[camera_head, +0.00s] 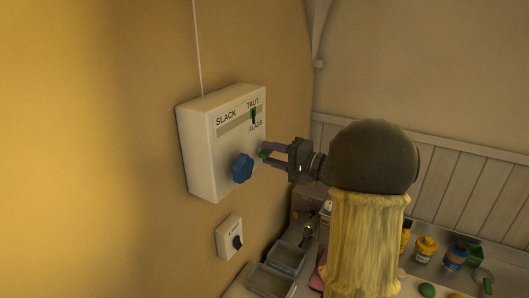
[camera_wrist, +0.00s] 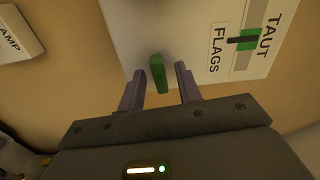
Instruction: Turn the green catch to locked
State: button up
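The green catch (camera_wrist: 158,74) is a small upright bar on the face of a white wall box (camera_head: 198,150). In the wrist view it stands between the two fingers of my gripper (camera_wrist: 160,86), with a gap on each side. In the head view a bit of the green catch (camera_head: 265,154) shows at the fingertips of my gripper (camera_head: 268,151). The gripper is open, and I see no clear contact. No locked or unlocked marking shows by the catch.
A blue knob (camera_head: 242,168) sticks out of the box just left of the fingers. A green slider (camera_head: 253,115) sits near TAUT above. A small switch box (camera_head: 229,238) is below. The counter holds grey trays (camera_head: 268,281) and a yellow jar (camera_head: 425,250).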

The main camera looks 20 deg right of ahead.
jog(key=v, duration=0.6)
dwell(0.5)
jog(key=b+v, duration=0.7)
jog(key=v, duration=1)
jog(key=shift+s+d, duration=0.15)
